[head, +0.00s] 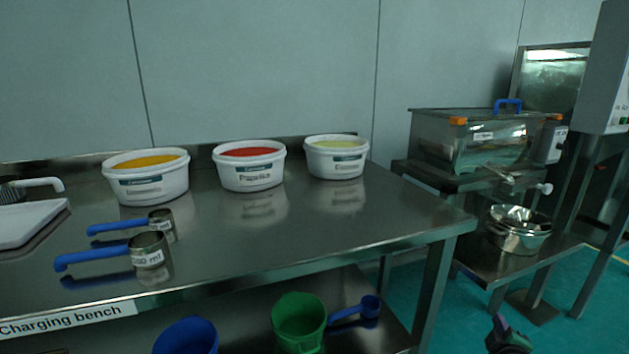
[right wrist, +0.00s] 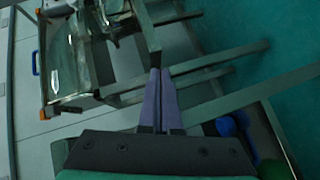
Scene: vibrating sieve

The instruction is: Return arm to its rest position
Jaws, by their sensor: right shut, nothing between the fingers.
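My right gripper (head: 507,334) shows at the bottom right of the head view, low over the green floor and to the right of the bench, apart from everything around it. In the right wrist view its two purple fingers (right wrist: 160,80) lie together, shut with nothing between them. My left gripper is not in the head view.
A steel charging bench (head: 300,228) holds tubs of orange, red "Paprika" (head: 249,177) and pale powder, plus two blue-handled measuring cups (head: 148,251). Blue and green buckets (head: 299,322) sit below. The steel sieve machine (head: 485,142) stands right, with a steel bowl (head: 518,238) under it.

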